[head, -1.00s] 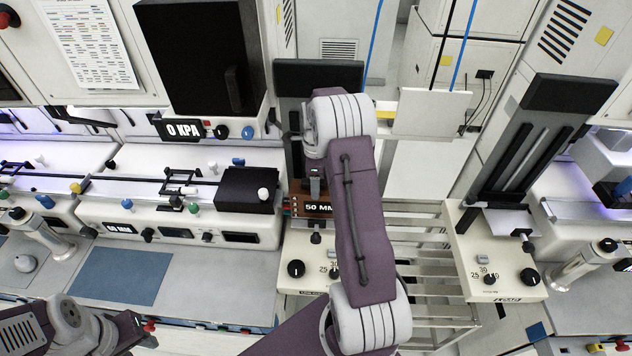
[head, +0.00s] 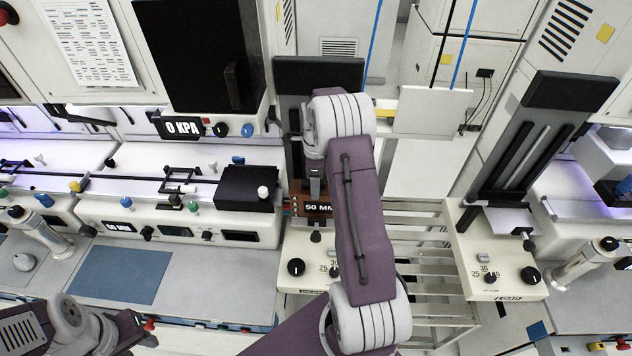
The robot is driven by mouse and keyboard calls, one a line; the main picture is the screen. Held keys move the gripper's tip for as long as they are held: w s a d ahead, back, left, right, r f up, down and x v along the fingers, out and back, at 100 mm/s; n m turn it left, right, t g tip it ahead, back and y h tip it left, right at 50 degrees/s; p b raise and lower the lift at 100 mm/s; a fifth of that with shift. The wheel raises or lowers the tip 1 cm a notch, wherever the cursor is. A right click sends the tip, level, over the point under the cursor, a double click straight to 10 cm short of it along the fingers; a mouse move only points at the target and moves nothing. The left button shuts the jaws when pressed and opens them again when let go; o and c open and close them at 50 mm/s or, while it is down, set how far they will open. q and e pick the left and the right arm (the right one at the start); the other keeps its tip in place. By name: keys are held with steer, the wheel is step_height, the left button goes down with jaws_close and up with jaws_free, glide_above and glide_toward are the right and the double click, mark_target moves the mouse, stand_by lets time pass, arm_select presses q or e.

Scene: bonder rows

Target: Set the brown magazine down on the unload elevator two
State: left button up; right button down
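The brown magazine (head: 301,197) with a "50 MM" label stands upright at the foot of the dark left-hand elevator (head: 318,76), partly hidden behind my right arm. My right gripper (head: 315,188) points down at the top of the magazine and seems to touch it. Its fingers are too small and covered to tell whether they are open or shut. A second elevator (head: 540,130) of the same kind stands at the right with an empty light platform (head: 505,221). No label tells me which one is number two. Only links of my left arm show at the lower left; its gripper is out of view.
A black block (head: 246,190) sits on the bonder just left of the magazine. Control boxes with black knobs (head: 296,267) stand in front of both elevators (head: 529,276). A slatted metal rack (head: 425,255) lies between them. A blue mat (head: 120,276) lies on the left bench.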

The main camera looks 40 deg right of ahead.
steer(key=shift+f, duration=0.3)
steer(key=shift+c, duration=1.9)
jaws_free()
steer(key=shift+r, duration=0.25)
step_height(320, 180, up, 9)
steer(key=shift+f+b, duration=0.2)
steer(key=shift+b, duration=1)
